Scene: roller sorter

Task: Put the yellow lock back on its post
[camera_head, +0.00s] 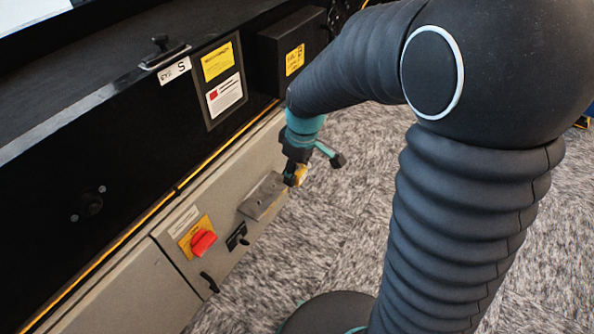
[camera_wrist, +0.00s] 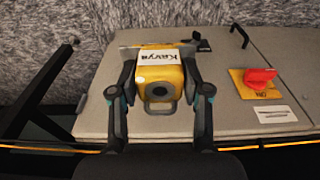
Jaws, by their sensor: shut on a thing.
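The yellow lock (camera_wrist: 160,78) is between the two fingers of my gripper (camera_wrist: 160,98) in the wrist view. It carries a white label with a name, and a dark round spot and grey shackle face the camera. My gripper is shut on it. In the head view, my gripper (camera_head: 294,174) is beside the grey cabinet front, with a small yellow part of the lock (camera_head: 300,174) showing. A metal plate (camera_head: 263,196) is on the cabinet just below and left of it. I cannot make out the post, nor whether the lock touches anything.
A red rotary switch (camera_head: 202,241) on a yellow plate sticks out of the grey cabinet (camera_head: 165,275); it also shows in the wrist view (camera_wrist: 260,78). A black handle (camera_head: 209,282) is below it. A black box (camera_head: 290,50) juts out above. Carpet (camera_head: 335,230) is open to the right.

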